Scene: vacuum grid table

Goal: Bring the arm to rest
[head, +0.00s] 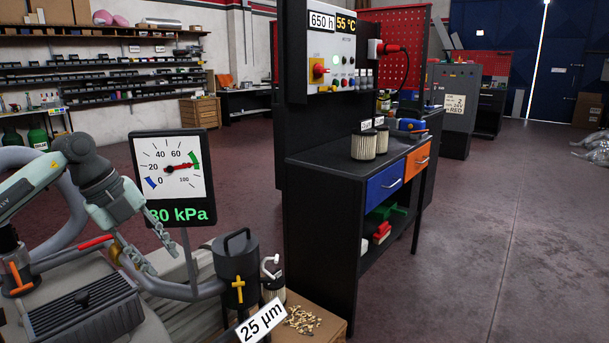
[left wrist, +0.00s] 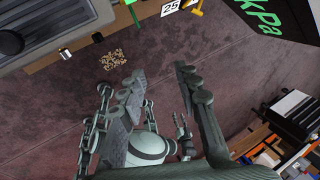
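My left arm comes in from the left in the head view. Its gripper (head: 142,255) hangs in the air in front of the pressure gauge (head: 172,177), fingers pointing down. In the left wrist view my left gripper (left wrist: 160,86) has its two fingers spread apart, with nothing between them. The floor shows beyond the fingers.
A dark canister (head: 237,265) with a yellow handle stands near the gripper, beside a 25 µm label (head: 262,321) and a pile of small pieces (head: 302,320). A black workbench (head: 335,164) carries two filters (head: 363,144). Open floor (head: 480,230) lies to the right.

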